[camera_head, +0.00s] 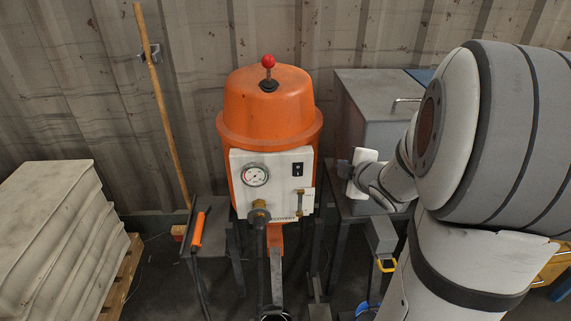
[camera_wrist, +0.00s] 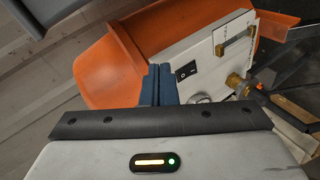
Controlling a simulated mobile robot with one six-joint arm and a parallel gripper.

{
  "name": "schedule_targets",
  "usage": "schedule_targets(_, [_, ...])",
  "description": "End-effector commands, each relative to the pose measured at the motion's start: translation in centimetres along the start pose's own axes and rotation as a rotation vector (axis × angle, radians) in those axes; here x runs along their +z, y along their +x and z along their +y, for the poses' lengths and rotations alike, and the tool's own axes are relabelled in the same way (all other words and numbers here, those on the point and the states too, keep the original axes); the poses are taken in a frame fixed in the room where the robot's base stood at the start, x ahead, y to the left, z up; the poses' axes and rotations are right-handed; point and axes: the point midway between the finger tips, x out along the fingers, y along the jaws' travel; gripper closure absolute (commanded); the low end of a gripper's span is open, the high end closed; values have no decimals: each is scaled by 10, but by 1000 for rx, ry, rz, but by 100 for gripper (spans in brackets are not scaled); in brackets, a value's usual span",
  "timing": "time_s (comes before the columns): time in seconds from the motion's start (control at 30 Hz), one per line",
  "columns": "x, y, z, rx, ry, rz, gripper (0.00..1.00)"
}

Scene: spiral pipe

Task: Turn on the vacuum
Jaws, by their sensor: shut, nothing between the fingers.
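The vacuum (camera_head: 268,110) is an orange domed drum with a red-knobbed lever (camera_head: 268,62) on top. Its white front panel (camera_head: 240,203) carries a round gauge (camera_head: 255,175) and a black rocker switch (camera_head: 298,169). In the wrist view the orange body (camera_wrist: 110,65) lies tilted, with the black switch (camera_wrist: 187,72) showing white marks; which side is pressed I cannot tell. My gripper (camera_head: 341,168) is to the right of the panel, apart from the switch in the head view. Its dark blue fingers (camera_wrist: 157,82) are shut and empty, appearing just left of the switch in the wrist view.
A grey metal box (camera_head: 375,95) stands behind my gripper. A wooden pole (camera_head: 160,95) leans on the wall, and an orange-handled tool (camera_head: 198,230) rests at left. White stacked sacks (camera_head: 60,235) sit on a pallet.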

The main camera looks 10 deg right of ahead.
Motion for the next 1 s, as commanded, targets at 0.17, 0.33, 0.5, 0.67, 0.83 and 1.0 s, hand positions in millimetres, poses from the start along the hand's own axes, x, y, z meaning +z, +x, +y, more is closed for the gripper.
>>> schedule_targets(0.17, [8, 18, -42, 57, -172, 216, 100])
schedule_targets(0.33, [7, 15, -72, 129, -282, 420, 100])
schedule_targets(0.5, [6, 4, -91, 195, -332, 562, 100])
schedule_targets(0.67, [4, -3, -97, 226, -349, 621, 100])
schedule_targets(0.83, [3, -5, -96, 232, -351, 631, 100])
schedule_targets(1.0, [3, -4, -96, 231, -351, 630, 100])
